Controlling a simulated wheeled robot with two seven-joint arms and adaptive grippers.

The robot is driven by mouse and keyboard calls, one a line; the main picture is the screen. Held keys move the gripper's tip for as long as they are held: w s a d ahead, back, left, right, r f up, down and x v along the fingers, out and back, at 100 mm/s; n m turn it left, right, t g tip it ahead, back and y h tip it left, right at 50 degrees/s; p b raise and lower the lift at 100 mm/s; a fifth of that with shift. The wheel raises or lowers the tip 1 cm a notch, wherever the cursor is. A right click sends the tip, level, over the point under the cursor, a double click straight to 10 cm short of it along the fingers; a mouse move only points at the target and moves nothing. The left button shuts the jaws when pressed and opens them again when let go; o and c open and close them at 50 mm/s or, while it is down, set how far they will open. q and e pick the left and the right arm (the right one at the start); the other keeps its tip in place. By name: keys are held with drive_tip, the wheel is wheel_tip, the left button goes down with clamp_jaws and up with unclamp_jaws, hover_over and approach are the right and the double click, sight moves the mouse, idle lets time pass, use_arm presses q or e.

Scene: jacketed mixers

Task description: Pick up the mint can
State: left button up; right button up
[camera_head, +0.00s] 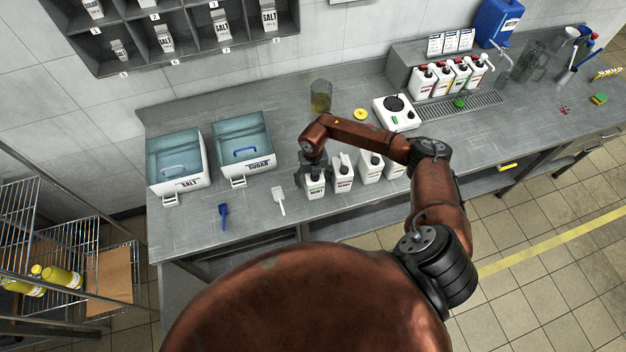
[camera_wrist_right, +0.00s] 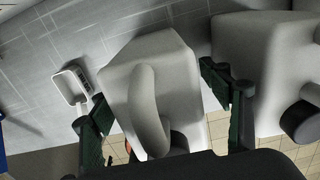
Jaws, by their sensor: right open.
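The mint can (camera_head: 314,187) is a white can with a dark-lettered label, leftmost in a row of similar cans near the counter's front edge. In the right wrist view, a white can with a handle (camera_wrist_right: 150,90) lies between the fingers of my right gripper (camera_wrist_right: 165,115). The fingers are apart, one on each side of it, and I cannot tell whether they touch it. In the head view my right gripper (camera_head: 314,166) is right above the mint can and hides its top. My left gripper is not in view.
Another white can (camera_head: 342,178) stands close to the right of the mint can. A white scoop (camera_head: 279,200) and a blue scoop (camera_head: 223,215) lie to the left, before the salt bin (camera_head: 178,182) and sugar bin (camera_head: 235,172). A glass jar (camera_head: 320,97) stands behind.

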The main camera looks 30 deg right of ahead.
drive_tip(key=shift+c, duration=0.3)
clamp_jaws()
drive_tip(key=shift+w, duration=0.1)
idle(0.6)
